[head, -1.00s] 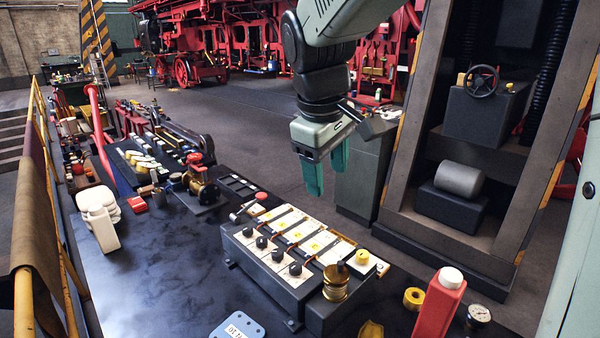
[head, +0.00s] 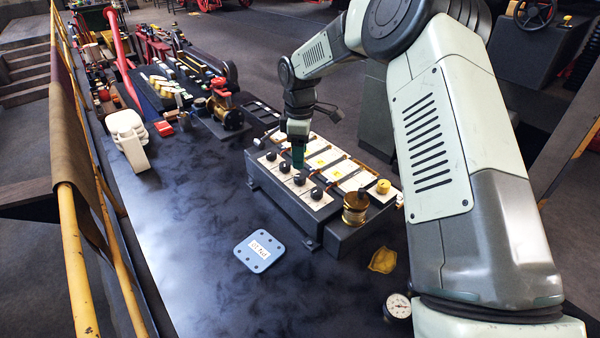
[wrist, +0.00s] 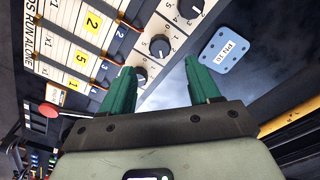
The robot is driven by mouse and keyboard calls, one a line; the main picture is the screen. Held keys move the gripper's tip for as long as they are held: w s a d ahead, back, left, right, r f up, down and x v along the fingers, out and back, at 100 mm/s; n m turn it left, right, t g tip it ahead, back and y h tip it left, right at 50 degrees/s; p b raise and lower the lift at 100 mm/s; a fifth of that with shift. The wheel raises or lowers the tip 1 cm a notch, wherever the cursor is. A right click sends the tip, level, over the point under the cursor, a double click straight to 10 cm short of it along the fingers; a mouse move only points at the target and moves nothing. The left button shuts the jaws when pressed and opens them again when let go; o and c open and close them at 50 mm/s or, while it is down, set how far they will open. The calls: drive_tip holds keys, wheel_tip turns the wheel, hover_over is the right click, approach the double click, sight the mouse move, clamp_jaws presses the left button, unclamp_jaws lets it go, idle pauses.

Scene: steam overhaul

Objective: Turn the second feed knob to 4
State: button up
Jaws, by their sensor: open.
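The feed box (head: 285,195) stands on the dark bench with a row of black knobs on pale dial plates. In the head view my gripper (head: 298,160) is low over the row, its green fingers close behind the middle knobs (head: 285,168) (head: 299,179). In the wrist view my gripper (wrist: 162,85) is open and nothing shows held. One black knob (wrist: 141,74) shows beside the left finger, partly hidden by it. Another knob (wrist: 160,45) shows clear beyond the fingertips. I cannot tell surely which knob is the second, nor its setting.
A brass cylinder (head: 355,208) and a yellow knob (head: 383,186) sit at the box's right end. A blue plate (head: 258,251) lies flat in front. A gauge (head: 397,306) lies at the right bench edge. The bench left of the plate is clear.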

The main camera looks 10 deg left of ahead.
sight(300, 176)
wheel_tip(300, 176, down, 7)
drive_tip(key=shift+f, duration=0.2)
drive_tip(key=c, duration=1)
